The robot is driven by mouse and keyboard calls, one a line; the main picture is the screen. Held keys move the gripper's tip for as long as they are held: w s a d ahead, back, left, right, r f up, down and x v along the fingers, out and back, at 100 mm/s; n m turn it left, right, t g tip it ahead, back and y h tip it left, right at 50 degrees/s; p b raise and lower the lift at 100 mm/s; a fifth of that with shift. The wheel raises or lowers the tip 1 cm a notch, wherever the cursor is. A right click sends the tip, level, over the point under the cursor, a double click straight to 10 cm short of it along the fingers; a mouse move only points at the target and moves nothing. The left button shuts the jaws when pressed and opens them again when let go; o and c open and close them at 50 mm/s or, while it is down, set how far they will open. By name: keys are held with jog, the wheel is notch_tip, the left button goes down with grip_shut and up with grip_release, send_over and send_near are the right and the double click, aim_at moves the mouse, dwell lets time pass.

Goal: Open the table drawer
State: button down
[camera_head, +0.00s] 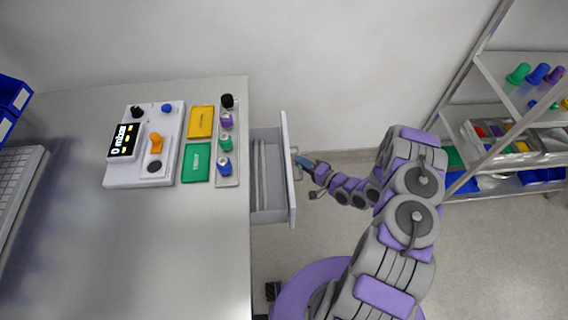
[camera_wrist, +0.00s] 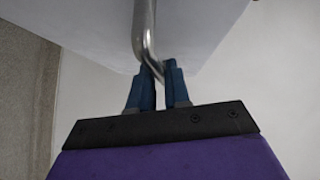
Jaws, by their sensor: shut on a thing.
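The table drawer (camera_head: 268,205) is pulled out from the right side of the grey table (camera_head: 90,240). Its inside shows grey, with a lengthwise rail or divider in it. Its pale front panel (camera_head: 289,165) faces right, clear of the table edge. My gripper (camera_head: 309,165) is at the outer side of this panel, at the handle. In the wrist view, the blue fingers of my gripper (camera_wrist: 159,86) are shut on the bent metal drawer handle (camera_wrist: 144,30). The drawer front (camera_wrist: 90,30) fills the top of that view.
A metal shelf rack (camera_head: 490,160) is at the right.

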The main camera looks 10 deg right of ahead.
jog(key=d, duration=0.8)
jog(key=shift+s+d+f+b, duration=0.25)
jog(key=shift+s+d+b, duration=0.05)
jog(key=shift+b, duration=0.1)
jog(key=c, duration=1.2)
grip_release()
jog(key=shift+w, duration=0.15)
jog(key=shift+o, duration=0.2)
jog(key=shift+r, duration=0.1)
jog(key=shift+d, duration=0.1)
jog(key=p+v, duration=0.2)
jog(key=v, duration=1.5)
jog(key=shift+d, duration=0.15)
